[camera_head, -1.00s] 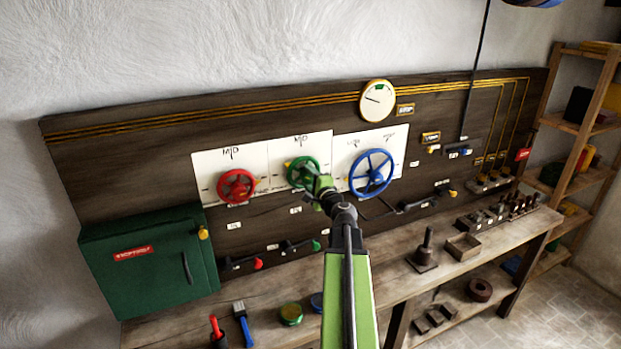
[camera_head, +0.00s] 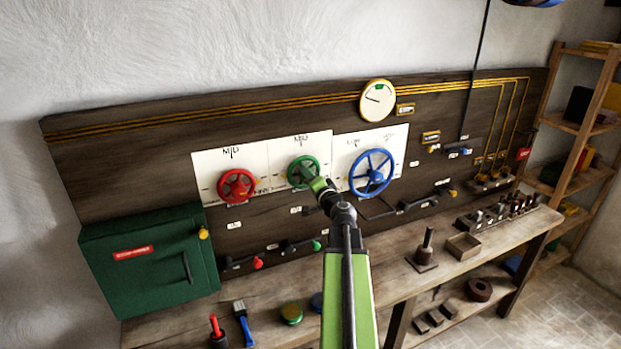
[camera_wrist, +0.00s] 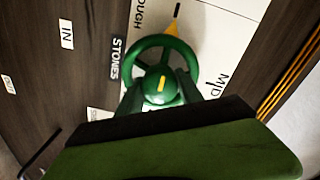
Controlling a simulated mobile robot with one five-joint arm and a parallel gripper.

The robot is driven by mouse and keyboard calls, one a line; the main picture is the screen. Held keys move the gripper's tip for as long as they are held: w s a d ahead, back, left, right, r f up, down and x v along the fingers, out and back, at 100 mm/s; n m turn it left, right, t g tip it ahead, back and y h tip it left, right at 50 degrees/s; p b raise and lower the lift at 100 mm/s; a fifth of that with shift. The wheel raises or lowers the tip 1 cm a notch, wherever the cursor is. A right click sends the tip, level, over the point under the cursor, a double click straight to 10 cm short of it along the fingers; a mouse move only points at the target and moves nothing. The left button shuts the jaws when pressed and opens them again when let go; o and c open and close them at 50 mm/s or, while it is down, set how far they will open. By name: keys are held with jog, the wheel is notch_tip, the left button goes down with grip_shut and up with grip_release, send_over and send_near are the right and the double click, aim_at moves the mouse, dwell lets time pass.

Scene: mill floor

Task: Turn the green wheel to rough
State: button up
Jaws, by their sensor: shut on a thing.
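The green wheel (camera_head: 301,164) is on a white plate on the dark wall board, between the red wheel and the blue wheel. In the wrist view the green wheel (camera_wrist: 136,48) fills the middle, with a yellow mark on its hub. A yellow pointer (camera_wrist: 173,27) stands at its rim, close to the partly cut-off ROUGH lettering (camera_wrist: 152,14). The MID lettering (camera_wrist: 215,86) is to the right. My gripper (camera_wrist: 160,88) is shut on the green wheel, its fingers on either side of the hub. In the head view my gripper (camera_head: 313,181) covers the wheel's lower right part.
The red wheel (camera_head: 237,186) is close on the left and the blue wheel (camera_head: 371,173) close on the right. Levers and a green cabinet (camera_head: 150,262) are lower on the board. A workbench (camera_head: 395,280) with tools and blocks runs below.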

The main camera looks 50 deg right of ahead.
dwell(0.4)
jog(key=o, duration=1.4)
jog(key=shift+d, duration=0.1)
